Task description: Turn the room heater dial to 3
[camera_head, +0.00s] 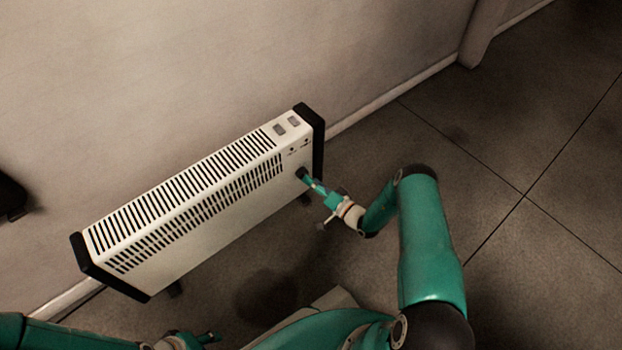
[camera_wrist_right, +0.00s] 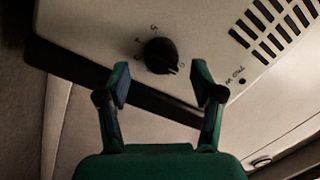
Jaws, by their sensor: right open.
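The room heater (camera_head: 205,215) is a long white panel with black end caps, standing on the floor along the wall. Its round black dial (camera_wrist_right: 160,55) shows in the right wrist view, with small marks around it that are too blurred to read surely. In the head view the dial (camera_head: 301,173) is at the heater's right end. My right gripper (camera_wrist_right: 161,80) is open, its two fingertips on either side of and just short of the dial; I cannot tell whether they touch it. In the head view my left gripper (camera_head: 212,338) is low at the bottom edge, small and partly cut off.
Two grey switches (camera_head: 286,126) sit on the heater's top right. Slotted vents (camera_wrist_right: 275,25) lie beside the dial. The wall (camera_head: 220,60) is close behind the heater. The tiled floor (camera_head: 540,150) to the right is clear. A dark object (camera_head: 10,195) is at the left edge.

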